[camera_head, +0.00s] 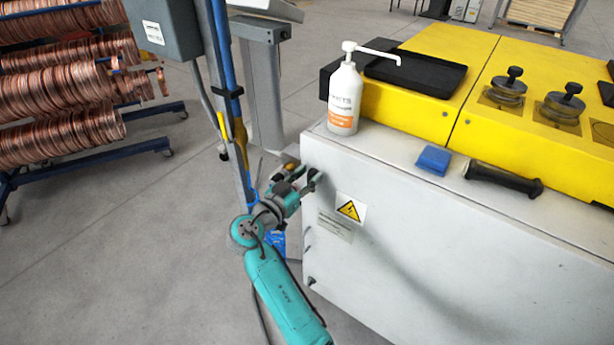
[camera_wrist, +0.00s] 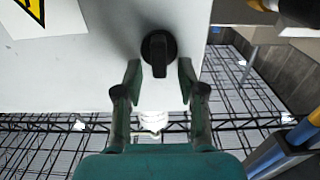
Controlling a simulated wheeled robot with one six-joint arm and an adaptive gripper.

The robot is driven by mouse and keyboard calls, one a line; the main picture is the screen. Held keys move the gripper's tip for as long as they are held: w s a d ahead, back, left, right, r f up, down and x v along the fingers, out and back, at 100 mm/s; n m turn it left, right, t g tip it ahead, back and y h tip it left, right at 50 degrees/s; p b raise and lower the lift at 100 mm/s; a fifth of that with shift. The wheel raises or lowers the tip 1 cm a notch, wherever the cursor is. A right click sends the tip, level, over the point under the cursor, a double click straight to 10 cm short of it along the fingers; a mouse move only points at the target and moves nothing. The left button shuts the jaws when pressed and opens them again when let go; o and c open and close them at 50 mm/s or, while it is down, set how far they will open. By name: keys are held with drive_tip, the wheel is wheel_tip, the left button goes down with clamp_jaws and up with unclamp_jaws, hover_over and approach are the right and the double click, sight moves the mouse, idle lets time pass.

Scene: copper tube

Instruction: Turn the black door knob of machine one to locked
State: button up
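The black knob (camera_wrist: 159,48) is on the white door (camera_wrist: 110,55) in the wrist view. It is round with a raised bar handle that stands roughly vertical in the picture. My gripper (camera_wrist: 160,70) is open, with one fingertip on each side, just below the knob's round body. The lower end of the bar shows between the fingertips; I cannot tell whether they touch it. In the head view my gripper (camera_head: 303,180) is at the left edge of the white cabinet (camera_head: 440,265), where I cannot make out the knob clearly.
A yellow warning sign (camera_head: 350,210) is on the cabinet. A white pump bottle (camera_head: 344,100), a blue block (camera_head: 434,160) and a black handled object (camera_head: 503,180) are on top. A blue post (camera_head: 222,60) stands close left of my arm. Copper coils (camera_head: 60,90) are far left.

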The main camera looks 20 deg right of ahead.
clamp_jaws()
drive_tip(key=shift+n, duration=0.3)
drive_tip(key=n, duration=0.4)
drive_tip(key=shift+w+a, duration=0.2)
drive_tip(key=shift+w, duration=0.15)
drive_tip(key=n, duration=0.5)
drive_tip(key=shift+w+a+f, duration=0.15)
drive_tip(key=shift+w+f, duration=0.05)
drive_tip(key=shift+f, duration=0.05)
drive_tip(key=n, duration=0.4)
drive_tip(key=shift+w+a+f, duration=0.1)
drive_tip(key=shift+w+f, duration=0.05)
drive_tip(key=shift+f, duration=0.15)
drive_tip(key=shift+f+n, duration=0.15)
drive_tip(key=shift+n, duration=0.9)
drive_tip(key=shift+f+n, duration=0.15)
drive_tip(key=shift+n, duration=0.9)
